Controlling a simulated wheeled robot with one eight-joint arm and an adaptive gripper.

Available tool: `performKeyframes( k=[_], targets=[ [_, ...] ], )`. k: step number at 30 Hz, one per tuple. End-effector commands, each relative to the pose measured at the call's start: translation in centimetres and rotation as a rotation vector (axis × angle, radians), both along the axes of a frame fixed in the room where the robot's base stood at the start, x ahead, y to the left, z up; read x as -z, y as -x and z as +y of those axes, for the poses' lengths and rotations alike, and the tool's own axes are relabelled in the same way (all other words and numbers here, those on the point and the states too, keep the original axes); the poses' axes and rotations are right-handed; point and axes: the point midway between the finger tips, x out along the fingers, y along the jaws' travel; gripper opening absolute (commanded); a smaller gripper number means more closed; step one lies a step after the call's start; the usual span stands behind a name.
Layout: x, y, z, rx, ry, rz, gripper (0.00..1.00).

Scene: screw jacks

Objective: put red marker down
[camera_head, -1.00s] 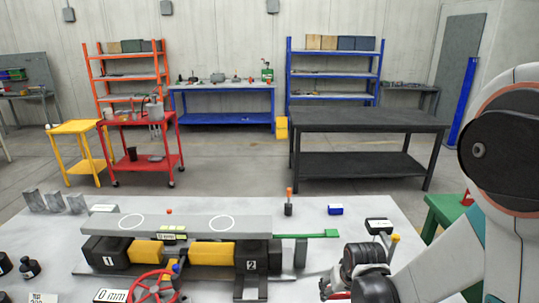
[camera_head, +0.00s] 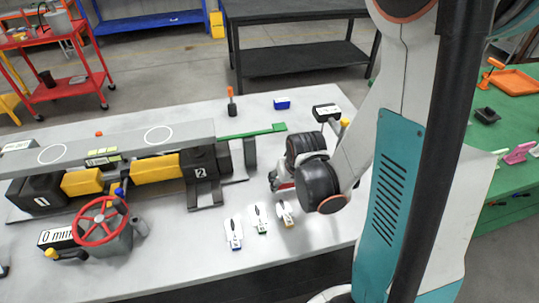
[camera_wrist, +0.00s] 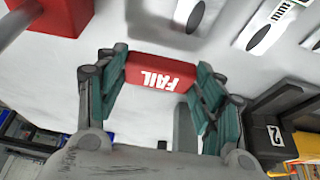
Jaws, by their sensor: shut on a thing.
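The red marker (camera_wrist: 160,72) is a small red block with white "FAIL" lettering, upside down in the wrist view. My gripper (camera_wrist: 160,82) is shut on it, with a teal finger pad on each side. In the head view my gripper (camera_head: 277,181) is low over the right part of the white table (camera_head: 310,235), right of jack 2 (camera_head: 203,172). Only a small bit of red shows at its fingertips there. I cannot tell whether the marker touches the table.
Several white tags (camera_head: 234,233) lie in front of my gripper. A green bar (camera_head: 252,131) projects from the jack assembly behind it. A red handwheel (camera_head: 102,221) stands left. A blue block (camera_head: 282,103) and a dark labelled box (camera_head: 326,112) are farther back. A green table (camera_head: 500,190) is right.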

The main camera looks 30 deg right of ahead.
Motion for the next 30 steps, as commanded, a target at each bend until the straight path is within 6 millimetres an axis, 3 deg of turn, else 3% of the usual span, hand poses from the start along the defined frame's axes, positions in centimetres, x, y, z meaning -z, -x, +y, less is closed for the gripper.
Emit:
performKeyframes(
  k=[9,13,23,30],
  targets=[
    [0.3,-7.7,-1.6,0.0,0.0,0.001,0.34],
    [0.3,-10.2,-2.1,0.0,0.0,0.001,0.34],
    [0.2,-12.6,-2.6,0.0,0.0,0.001,0.34],
    [3.7,-12.7,-2.6,0.0,0.0,0.001,0.34]
  ],
)
